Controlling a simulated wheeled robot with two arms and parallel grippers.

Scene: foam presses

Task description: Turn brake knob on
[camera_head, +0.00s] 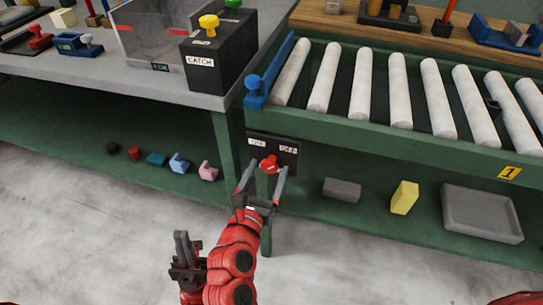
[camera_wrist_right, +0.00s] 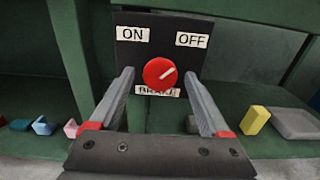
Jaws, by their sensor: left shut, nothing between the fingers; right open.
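The red round brake knob (camera_head: 269,164) sits on a dark panel (camera_wrist_right: 130,55) on the green frame below the roller conveyor. The ON label (camera_wrist_right: 133,34) is at upper left, and a partly covered BRAKE label (camera_wrist_right: 158,91) is below. My right gripper (camera_head: 266,168) is open, its fingers on either side of the knob with gaps showing. I cannot tell whether the fingertips reach its depth. My left gripper (camera_head: 182,238) is shut and empty, lower left.
The roller conveyor (camera_head: 430,150) is above the panel. A grey bench (camera_head: 190,95) with a black CATCH box (camera_head: 215,65) is at upper left. Lower shelves hold small coloured pieces, a yellow block (camera_head: 404,198) and a grey tray (camera_head: 483,238). A green leg (camera_head: 226,145) stands close left.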

